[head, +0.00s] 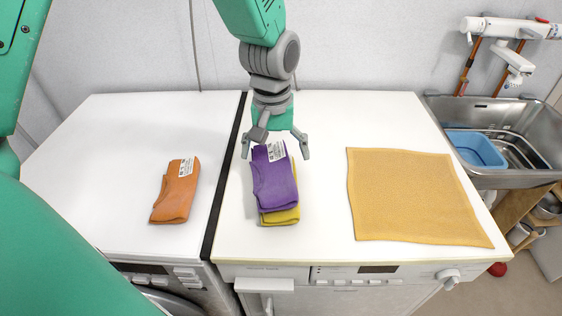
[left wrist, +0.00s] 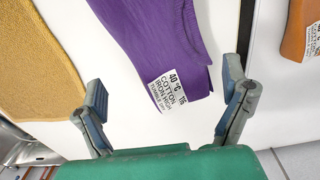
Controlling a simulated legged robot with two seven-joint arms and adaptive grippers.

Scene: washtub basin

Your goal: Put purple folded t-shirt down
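The purple folded t-shirt (head: 273,185) lies on top of a yellow folded t-shirt (head: 284,216) on the white machine top in the middle of the head view. Its white label is at the far end. My left gripper (head: 275,152) is open over that label end, one finger to each side. In the left wrist view the purple t-shirt (left wrist: 155,40) and its label lie between the two spread fingers (left wrist: 165,88), with gaps on both sides. The yellow t-shirt is mostly hidden under the purple one. My right gripper is not in view.
An orange folded t-shirt (head: 176,191) lies on the left machine top (head: 100,150), past a dark gap (head: 228,175). A flat yellow-orange cloth (head: 415,196) covers the right part of the middle top. A metal sink (head: 505,120) with a blue tub (head: 476,150) is far right.

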